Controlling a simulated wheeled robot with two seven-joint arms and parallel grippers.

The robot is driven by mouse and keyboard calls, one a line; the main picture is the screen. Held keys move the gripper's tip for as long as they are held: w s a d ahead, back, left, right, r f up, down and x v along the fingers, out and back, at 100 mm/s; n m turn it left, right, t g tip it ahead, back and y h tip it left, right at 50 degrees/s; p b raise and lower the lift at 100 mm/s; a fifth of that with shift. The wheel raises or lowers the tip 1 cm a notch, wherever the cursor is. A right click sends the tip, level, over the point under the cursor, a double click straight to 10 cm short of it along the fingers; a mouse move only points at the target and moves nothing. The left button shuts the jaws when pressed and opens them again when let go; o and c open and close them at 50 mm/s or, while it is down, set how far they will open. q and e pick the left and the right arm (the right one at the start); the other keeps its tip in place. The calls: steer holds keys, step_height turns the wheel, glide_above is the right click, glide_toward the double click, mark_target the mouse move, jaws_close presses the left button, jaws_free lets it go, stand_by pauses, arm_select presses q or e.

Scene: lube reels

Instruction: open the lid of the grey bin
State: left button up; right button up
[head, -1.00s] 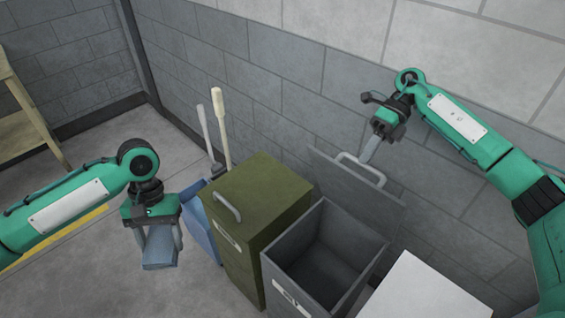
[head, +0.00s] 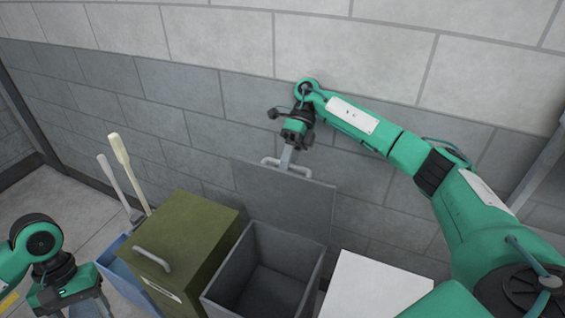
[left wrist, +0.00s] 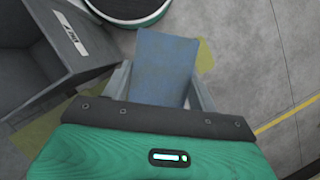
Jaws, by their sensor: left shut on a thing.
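The grey bin (head: 215,290) stands by the wall with its top open and its inside bare. Its lid (head: 300,205) stands upright at the back edge, with a pale bar handle (head: 270,162) on its upper edge. My right gripper (head: 287,158) is at this handle, fingers pointing down; their gap cannot be made out. My left gripper (left wrist: 160,85) is shut on a blue cloth-like thing (left wrist: 165,62). In the head view it is at the lower left, its fingers partly cut off. A grey labelled bin (left wrist: 35,55) shows in the left wrist view.
An olive bin (head: 190,235) with a closed lid stands left of the grey bin. A blue container (head: 125,275) and two long handles (head: 130,170) are further left. A white-topped box (head: 375,290) is at the right. The brick wall (head: 200,110) is close behind.

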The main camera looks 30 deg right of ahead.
arm_select(q)
steer(key=shift+s+a+r, duration=0.15)
arm_select(e)
steer(key=shift+s+a+r, duration=0.15)
steer(key=shift+a+r, duration=0.05)
steer(key=shift+r, duration=0.1)
arm_select(q)
steer(key=shift+w+f+b, duration=0.2)
steer(key=shift+f+b, duration=0.5)
steer(key=shift+f, duration=0.15)
steer(key=shift+s+r, duration=0.15)
steer(key=shift+r, duration=0.15)
arm_select(e)
step_height(320, 180, up, 20)
arm_select(q)
steer(key=shift+r+p, duration=0.15)
steer(key=shift+p, duration=0.25)
